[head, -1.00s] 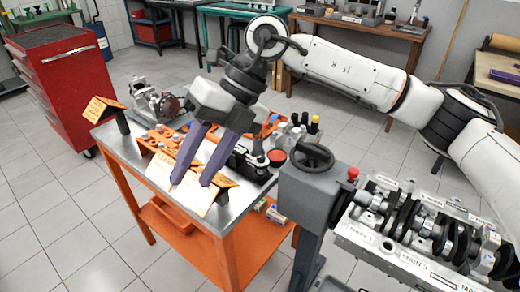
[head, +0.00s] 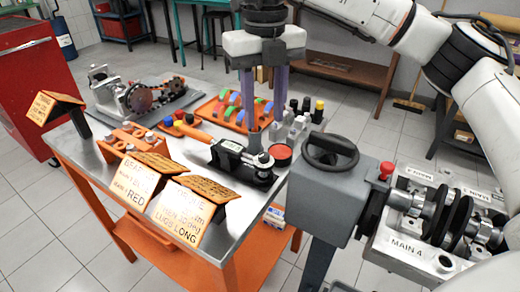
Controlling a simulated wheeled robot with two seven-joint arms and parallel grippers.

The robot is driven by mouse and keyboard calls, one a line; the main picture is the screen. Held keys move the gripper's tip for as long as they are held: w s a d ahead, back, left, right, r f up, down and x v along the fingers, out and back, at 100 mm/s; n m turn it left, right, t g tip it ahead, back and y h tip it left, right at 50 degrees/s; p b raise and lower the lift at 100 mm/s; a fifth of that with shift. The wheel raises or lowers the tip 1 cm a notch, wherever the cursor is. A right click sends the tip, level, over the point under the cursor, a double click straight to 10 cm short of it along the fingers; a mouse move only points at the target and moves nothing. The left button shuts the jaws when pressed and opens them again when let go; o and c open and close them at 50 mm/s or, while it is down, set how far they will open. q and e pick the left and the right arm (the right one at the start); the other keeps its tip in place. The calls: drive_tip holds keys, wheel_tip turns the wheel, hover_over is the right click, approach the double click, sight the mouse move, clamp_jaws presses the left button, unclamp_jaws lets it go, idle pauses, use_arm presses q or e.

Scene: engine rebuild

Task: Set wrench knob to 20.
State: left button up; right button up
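A black wrench-like device (head: 240,163) with a small white label lies on the steel-topped table, in front of my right gripper. A round silver part that looks like its knob (head: 263,159) sits near its right end; I cannot read any setting on it. My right gripper (head: 263,122) points straight down behind this device. Its two purple fingers are apart with nothing visible between them. The fingertips are close to the silver part in the picture, but I cannot tell whether they touch anything. My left gripper is not in view.
Sign boards (head: 185,215) stand along the table's (head: 85,160) front. An orange tray (head: 222,112) with coloured pieces, several small bottles (head: 297,115) and a red-topped round tin (head: 280,154) surround the device. A grey stand with a black handwheel (head: 330,150) and a crankshaft (head: 450,215) are at right.

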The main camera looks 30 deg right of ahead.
sight(264, 155)
wheel_tip(264, 155, down, 9)
drive_tip(key=shift+s+f, duration=0.1)
idle(0.3)
clamp_jaws()
